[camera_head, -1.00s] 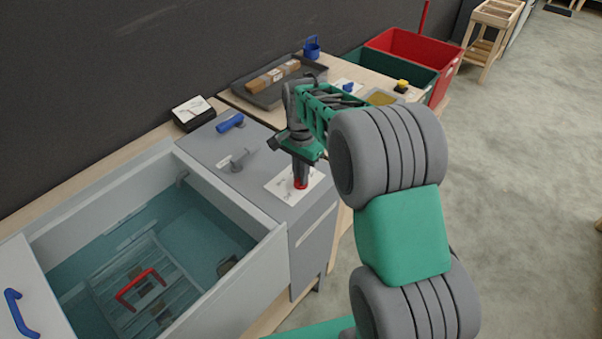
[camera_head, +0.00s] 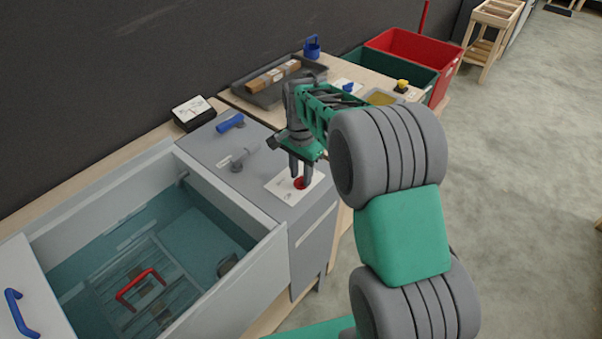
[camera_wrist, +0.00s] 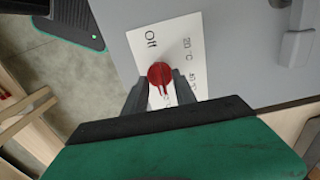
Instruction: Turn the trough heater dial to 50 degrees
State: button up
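The red heater dial (camera_wrist: 160,73) sits on a white label card (camera_wrist: 143,63) on the grey cabinet top. The card shows "Off" at upper left, "20 C" at upper right and what looks like "40 C" at right; the lower part is hidden by my gripper. In the head view the dial (camera_head: 300,184) is below my gripper (camera_head: 300,178). My gripper's two fingers (camera_wrist: 160,88) are spread apart at the dial, one toward each side. Whether they touch it I cannot tell.
The open water trough (camera_head: 279,262) adjoins the cabinet on the left, with a red-handled basket (camera_head: 140,285) in it. A grey tap-like fitting (camera_head: 238,162) and a blue-handled one (camera_head: 230,122) stand on the cabinet behind the dial.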

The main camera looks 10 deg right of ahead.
aim_at(301, 177)
notch_tip(301, 177, up, 8)
jog(key=shift+f+b, duration=0.1)
jog(key=shift+b, duration=0.2)
dwell(0.3)
